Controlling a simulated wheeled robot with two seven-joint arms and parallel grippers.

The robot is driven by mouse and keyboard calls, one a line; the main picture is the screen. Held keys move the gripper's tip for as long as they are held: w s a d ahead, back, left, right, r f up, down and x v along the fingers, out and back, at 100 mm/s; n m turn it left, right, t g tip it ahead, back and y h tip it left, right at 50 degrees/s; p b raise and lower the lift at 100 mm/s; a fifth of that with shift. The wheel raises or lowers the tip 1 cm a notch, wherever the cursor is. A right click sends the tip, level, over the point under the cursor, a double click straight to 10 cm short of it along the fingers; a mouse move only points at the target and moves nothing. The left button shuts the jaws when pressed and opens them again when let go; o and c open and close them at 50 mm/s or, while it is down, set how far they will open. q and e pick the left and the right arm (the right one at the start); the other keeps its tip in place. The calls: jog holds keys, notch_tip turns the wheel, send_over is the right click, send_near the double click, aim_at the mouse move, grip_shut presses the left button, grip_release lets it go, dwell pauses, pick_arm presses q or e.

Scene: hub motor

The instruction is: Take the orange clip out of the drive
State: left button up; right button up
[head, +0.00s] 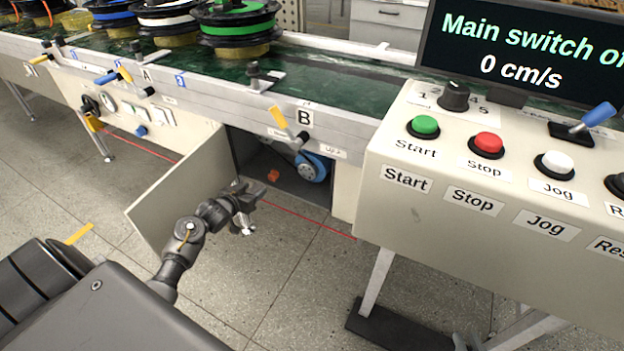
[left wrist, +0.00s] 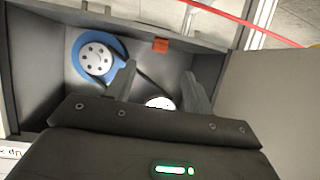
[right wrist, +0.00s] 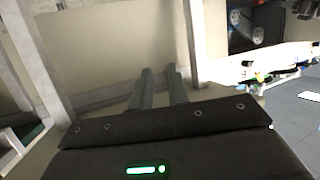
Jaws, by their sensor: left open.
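The orange clip (head: 272,175) shows in the open drive compartment (head: 290,184) under the conveyor, left of a blue pulley (head: 314,166). In the left wrist view the clip (left wrist: 160,45) is a small orange block against the grey compartment wall, right of the blue pulley (left wrist: 97,56). My left gripper (head: 256,205) is in front of the compartment opening. Its fingers (left wrist: 160,74) are spread and empty, with the clip beyond their tips.
A dark belt runs from the blue pulley to a small white pulley (left wrist: 159,103), partly hidden by my gripper. An open panel (head: 178,192) stands left of the opening. The control box (head: 480,220) projects at the right. The floor (head: 290,270) in front is mostly clear.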

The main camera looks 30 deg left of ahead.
pick_arm(q)
jog(key=b, duration=0.2)
send_near(271, 178)
jog(key=x, duration=0.3)
jog(key=b+x, duration=0.2)
jog(key=x, duration=0.2)
jog(key=shift+f, duration=0.15)
jog(key=shift+w+f+b, duration=0.1)
jog(key=shift+w+b, duration=0.2)
jog(key=shift+w, duration=0.15)
pick_arm(e)
notch_tip(271, 178, up, 12)
jog(key=s+a+n+t+y, duration=0.1)
jog(key=a+t+y, duration=0.1)
jog(key=t+y, duration=0.4)
jog(key=t, duration=0.2)
jog(key=shift+s+a+r+t, duration=0.15)
jog(key=shift+s+a+t, duration=0.05)
jog(key=shift+a+t, duration=0.15)
pick_arm(q)
jog(key=c, duration=1)
jog(key=shift+c, duration=0.2)
jog(key=shift+s, duration=0.1)
pick_arm(e)
jog(key=shift+a, duration=0.1)
